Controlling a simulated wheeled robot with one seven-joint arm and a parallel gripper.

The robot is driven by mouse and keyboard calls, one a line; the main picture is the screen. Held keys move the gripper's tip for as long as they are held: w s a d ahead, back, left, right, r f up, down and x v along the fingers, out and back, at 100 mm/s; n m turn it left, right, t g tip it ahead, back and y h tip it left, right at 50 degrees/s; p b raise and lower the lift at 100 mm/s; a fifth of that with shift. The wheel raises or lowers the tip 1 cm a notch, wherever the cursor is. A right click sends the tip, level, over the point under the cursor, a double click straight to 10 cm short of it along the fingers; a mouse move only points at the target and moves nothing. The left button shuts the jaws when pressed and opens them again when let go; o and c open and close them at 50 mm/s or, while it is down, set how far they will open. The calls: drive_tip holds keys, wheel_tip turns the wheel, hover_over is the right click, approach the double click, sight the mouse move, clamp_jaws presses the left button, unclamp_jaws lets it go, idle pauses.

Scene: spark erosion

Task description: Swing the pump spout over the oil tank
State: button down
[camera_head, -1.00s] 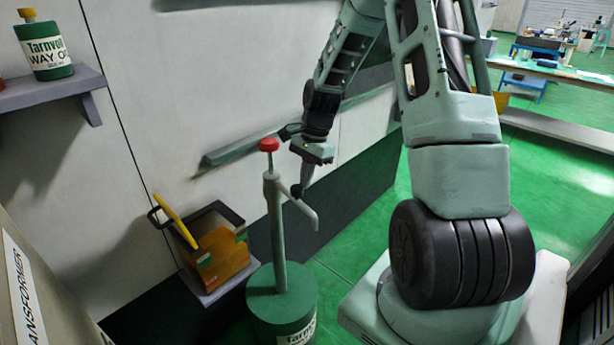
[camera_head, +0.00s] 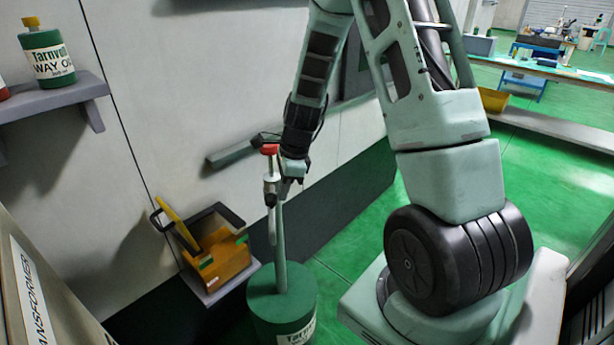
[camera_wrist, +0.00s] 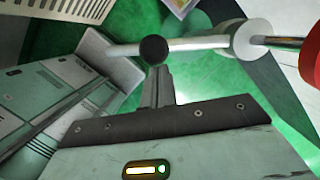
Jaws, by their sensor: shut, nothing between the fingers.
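The hand pump stands upright on a green drum (camera_head: 270,310), with a red knob (camera_head: 269,149) on top. Its pale spout (camera_head: 271,228) now comes toward the camera and hangs down in front of the column. In the wrist view the spout (camera_wrist: 195,43) runs left from the pump head (camera_wrist: 252,40) and carries a black ball (camera_wrist: 153,50). My gripper (camera_wrist: 157,70) is shut and empty, its tips right at the ball; contact is unclear. In the head view my gripper (camera_head: 288,186) is beside the pump head. An orange open-topped box (camera_head: 222,262), possibly the oil tank, stands left of the pump.
A yellow handle (camera_head: 178,222) and a raised dark lid stick up from the orange box. A wall shelf (camera_head: 55,97) holds a green oil bottle (camera_head: 47,55). The wall is close behind the pump.

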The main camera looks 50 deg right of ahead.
drive_tip(key=w+a+m+h+p, duration=0.1)
drive_tip(key=w+a+m+p, duration=0.2)
drive_tip(key=w+m+p, duration=0.3)
drive_tip(key=w+a+m+t+h+p, duration=0.1)
drive_tip(key=w+a+m+p, duration=0.3)
drive_tip(key=w+m+p, duration=0.2)
drive_tip(key=shift+w+p, duration=0.15)
drive_tip(key=shift+p, duration=0.9)
drive_tip(key=shift+w+d+r, duration=0.1)
